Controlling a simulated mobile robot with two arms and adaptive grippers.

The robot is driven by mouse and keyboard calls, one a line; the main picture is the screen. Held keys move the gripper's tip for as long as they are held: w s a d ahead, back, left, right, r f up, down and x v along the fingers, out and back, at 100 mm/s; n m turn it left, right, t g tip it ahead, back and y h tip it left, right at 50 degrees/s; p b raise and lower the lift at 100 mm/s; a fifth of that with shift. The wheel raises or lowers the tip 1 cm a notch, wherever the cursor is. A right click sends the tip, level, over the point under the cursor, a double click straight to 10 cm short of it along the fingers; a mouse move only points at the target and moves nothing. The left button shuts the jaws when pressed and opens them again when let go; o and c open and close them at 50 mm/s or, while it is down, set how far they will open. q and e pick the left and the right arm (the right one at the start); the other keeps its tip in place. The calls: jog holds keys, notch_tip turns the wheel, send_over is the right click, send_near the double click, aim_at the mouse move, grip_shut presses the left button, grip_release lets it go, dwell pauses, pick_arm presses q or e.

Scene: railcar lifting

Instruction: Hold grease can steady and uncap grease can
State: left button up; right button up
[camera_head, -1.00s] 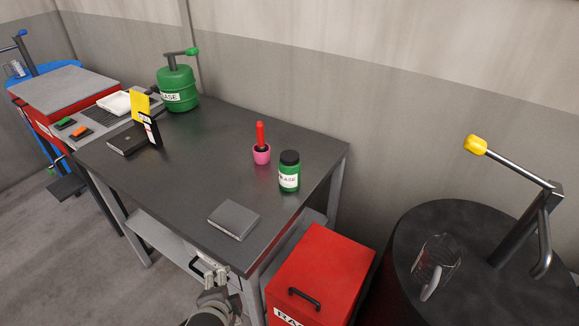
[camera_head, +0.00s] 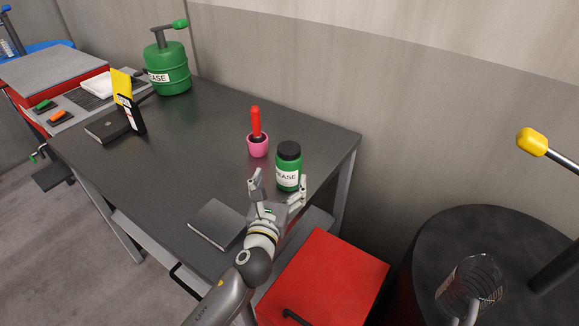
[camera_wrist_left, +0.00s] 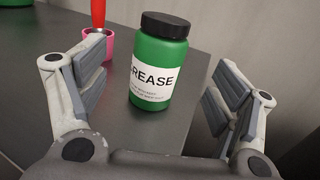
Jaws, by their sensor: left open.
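The grease can (camera_head: 288,172) is a small green jar with a white label and a black cap (camera_head: 289,150). It stands upright on the dark workbench near its right end. My left gripper (camera_head: 279,188) is open and empty, just in front of the can. In the left wrist view the can (camera_wrist_left: 158,75) stands beyond and between the two spread fingers (camera_wrist_left: 158,95), with its black cap (camera_wrist_left: 167,24) on. I see no contact between the fingers and the can.
A pink cup (camera_head: 258,147) with a red-handled tool stands left of the can. A grey notebook (camera_head: 217,225) lies beside my left arm. A large green grease pump (camera_head: 168,70) stands at the back left. A red box (camera_head: 325,280) and a black drum (camera_head: 440,225) stand right of the bench.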

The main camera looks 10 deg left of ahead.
aim_at(286, 164)
pick_arm(q)
jog(key=w, duration=0.7)
jog(key=shift+w+d+r+p, duration=0.1)
jog(key=shift+w+r+p, duration=0.1)
jog(key=shift+p, duration=0.2)
jog(key=shift+w+f, duration=0.2)
jog(key=shift+w, duration=0.3)
jog(key=shift+s+r, duration=0.1)
jog(key=shift+c, duration=1.1)
jog(key=c, duration=0.9)
jog(key=shift+c, duration=0.9)
jog(key=shift+r, duration=0.15)
